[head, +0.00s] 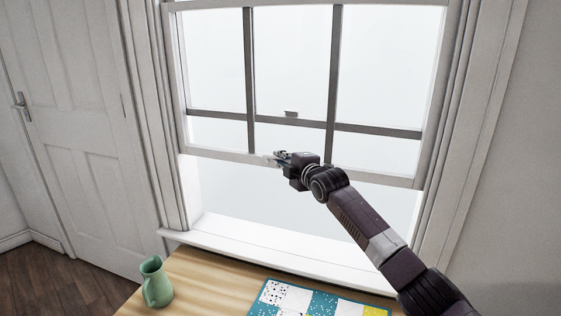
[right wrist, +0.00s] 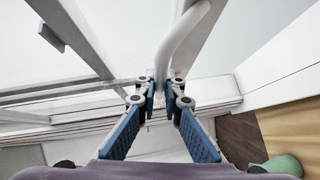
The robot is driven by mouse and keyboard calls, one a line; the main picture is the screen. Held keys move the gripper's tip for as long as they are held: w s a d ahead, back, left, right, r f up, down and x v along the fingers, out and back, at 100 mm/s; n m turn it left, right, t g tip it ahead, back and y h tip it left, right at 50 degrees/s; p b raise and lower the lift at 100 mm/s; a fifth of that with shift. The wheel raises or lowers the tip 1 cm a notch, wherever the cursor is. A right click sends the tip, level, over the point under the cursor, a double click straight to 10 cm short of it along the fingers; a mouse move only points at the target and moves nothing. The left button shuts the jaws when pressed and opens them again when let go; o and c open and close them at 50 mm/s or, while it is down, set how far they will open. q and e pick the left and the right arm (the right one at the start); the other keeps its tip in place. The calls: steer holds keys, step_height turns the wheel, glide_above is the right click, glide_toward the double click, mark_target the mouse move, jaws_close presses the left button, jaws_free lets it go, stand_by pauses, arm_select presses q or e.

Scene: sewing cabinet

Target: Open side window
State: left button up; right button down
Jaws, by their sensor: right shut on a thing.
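The side window (head: 215,152) is a white sash window with dark glazing bars. Its lower sash is raised: a clear gap lies between its bottom rail and the white sill (head: 290,254). My right gripper (head: 273,159) is at the bottom rail, left of its middle. In the right wrist view, the blue fingers of my right gripper (right wrist: 161,92) are closed around a white curved handle (right wrist: 190,36) of the sash. In the head view the handle is mostly hidden by the gripper. My left gripper is in neither view.
Below the sill stands a wooden tabletop (head: 215,290) with a green jug (head: 155,282) at its left and a patchwork quilt piece (head: 320,303) at the front. The jug also shows in the right wrist view (right wrist: 284,165). A closed white door (head: 75,120) is on the left.

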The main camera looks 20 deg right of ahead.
steer(key=shift+r, duration=0.3)
steer(key=c, duration=2.2)
jaws_free()
steer(key=shift+o, duration=0.6)
steer(key=shift+f, duration=0.15)
steer(key=shift+s+f, duration=0.1)
steer(key=shift+s, duration=0.05)
steer(key=v, duration=1.1)
steer(key=shift+s, duration=0.4)
